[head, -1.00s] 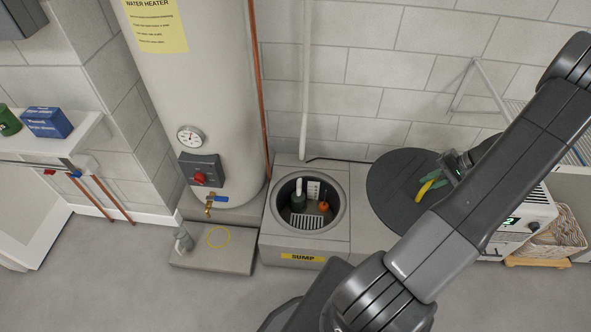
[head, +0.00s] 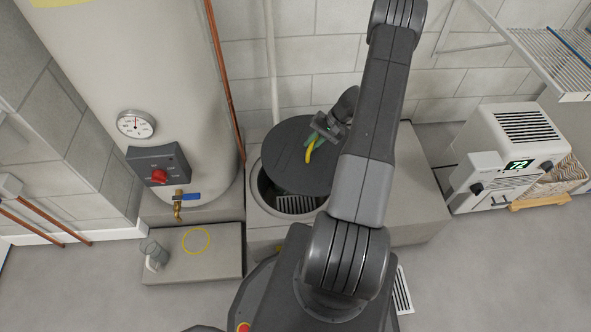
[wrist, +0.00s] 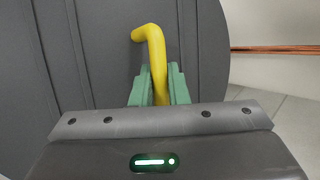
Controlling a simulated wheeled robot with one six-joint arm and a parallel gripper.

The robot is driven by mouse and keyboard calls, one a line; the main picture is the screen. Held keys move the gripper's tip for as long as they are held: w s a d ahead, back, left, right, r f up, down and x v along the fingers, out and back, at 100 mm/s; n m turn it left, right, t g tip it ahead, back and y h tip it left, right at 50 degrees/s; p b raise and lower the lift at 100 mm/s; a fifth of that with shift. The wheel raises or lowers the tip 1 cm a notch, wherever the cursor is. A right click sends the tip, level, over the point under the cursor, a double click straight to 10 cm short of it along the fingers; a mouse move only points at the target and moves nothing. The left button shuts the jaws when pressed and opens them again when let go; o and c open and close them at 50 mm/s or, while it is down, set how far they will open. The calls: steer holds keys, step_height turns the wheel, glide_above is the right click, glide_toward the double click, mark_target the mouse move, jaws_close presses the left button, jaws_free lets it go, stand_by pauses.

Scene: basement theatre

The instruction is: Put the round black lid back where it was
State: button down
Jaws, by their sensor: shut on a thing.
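The round black lid (head: 285,160) is held in the air, partly over the sump opening (head: 264,192). It covers the back and right of the opening in the head view; the front left rim and a white grate inside still show. My gripper (head: 313,142) is shut on the lid's yellow handle (head: 309,152). In the wrist view the green fingertips (wrist: 158,86) close on both sides of the yellow handle (wrist: 152,45), with the dark lid (wrist: 85,60) filling the left and middle. The gap between lid and rim is hard to judge.
The water heater (head: 90,90) with its valve (head: 178,203) stands left of the sump. A copper pipe (head: 222,75) runs up behind. A low slab (head: 205,260) lies in front left. A bare concrete box top (head: 410,190) is to the right, then a white dehumidifier (head: 510,145).

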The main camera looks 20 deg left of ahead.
mark_target(317, 149)
steer(key=s+a+f+b, duration=0.1)
steer(key=a+f+b, duration=0.1)
steer(key=f+b, duration=0.4)
steer(key=s+a+f+b, duration=0.1)
steer(key=a+f+b, duration=0.2)
steer(key=f+b, duration=0.3)
step_height(317, 149, down, 4)
steer(key=shift+s+a+f+n, duration=0.15)
steer(key=shift+s+a+n, duration=0.05)
steer(key=shift+a+n, duration=0.1)
steer(key=shift+f, duration=0.5)
steer(key=c, duration=1.8)
jaws_free()
steer(key=shift+c, duration=0.2)
steer(key=o, duration=0.5)
steer(key=shift+d, duration=0.1)
steer(key=p+v, duration=0.2)
steer(key=v, duration=0.5)
steer(key=p+v, duration=0.2)
steer(key=v, duration=0.4)
steer(key=shift+w+r, duration=0.35)
